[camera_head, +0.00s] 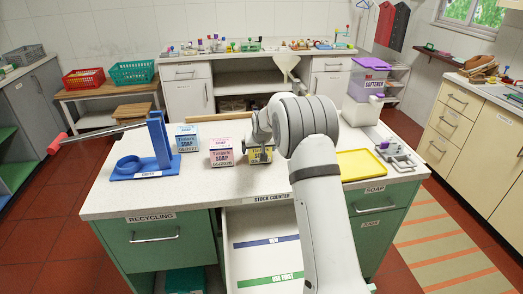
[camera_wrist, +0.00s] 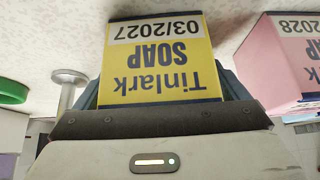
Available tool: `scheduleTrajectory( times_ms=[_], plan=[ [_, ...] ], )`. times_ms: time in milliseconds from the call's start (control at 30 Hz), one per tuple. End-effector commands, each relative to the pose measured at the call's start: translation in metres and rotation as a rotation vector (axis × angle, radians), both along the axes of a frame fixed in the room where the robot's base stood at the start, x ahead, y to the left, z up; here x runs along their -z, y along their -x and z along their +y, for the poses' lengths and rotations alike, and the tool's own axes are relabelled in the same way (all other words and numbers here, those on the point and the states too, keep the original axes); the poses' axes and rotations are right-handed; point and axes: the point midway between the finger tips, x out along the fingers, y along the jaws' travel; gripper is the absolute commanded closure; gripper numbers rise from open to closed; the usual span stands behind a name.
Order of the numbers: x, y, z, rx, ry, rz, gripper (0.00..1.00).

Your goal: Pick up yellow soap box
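The yellow soap box (camera_wrist: 160,62) fills the middle of the wrist view, upside down there, with "Tinlark SOAP" and "03/2027" on its face. In the head view the yellow soap box (camera_head: 260,156) shows on the white counter under my gripper, partly covered by it. My gripper (camera_wrist: 162,95) has its blue-grey fingers on either side of the box, close to its sides. I cannot tell whether the fingers press on it or stand slightly apart.
A pink soap box (camera_head: 221,152) stands close to the left, and a blue one (camera_head: 187,138) beyond it. A blue stand (camera_head: 150,155) is at the counter's left. A yellow tray (camera_head: 361,164) lies to the right. An open drawer (camera_head: 265,245) is in front.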

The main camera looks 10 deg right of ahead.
Motion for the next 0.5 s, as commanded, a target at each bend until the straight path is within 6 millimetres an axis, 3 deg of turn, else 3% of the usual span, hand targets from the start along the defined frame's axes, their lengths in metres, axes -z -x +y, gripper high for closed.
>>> scheduleTrajectory(
  times_ms=[500],
  plan=[
    [-0.0004,0.0001,0.0008,-0.001,0.000,0.000,0.49]
  ],
)
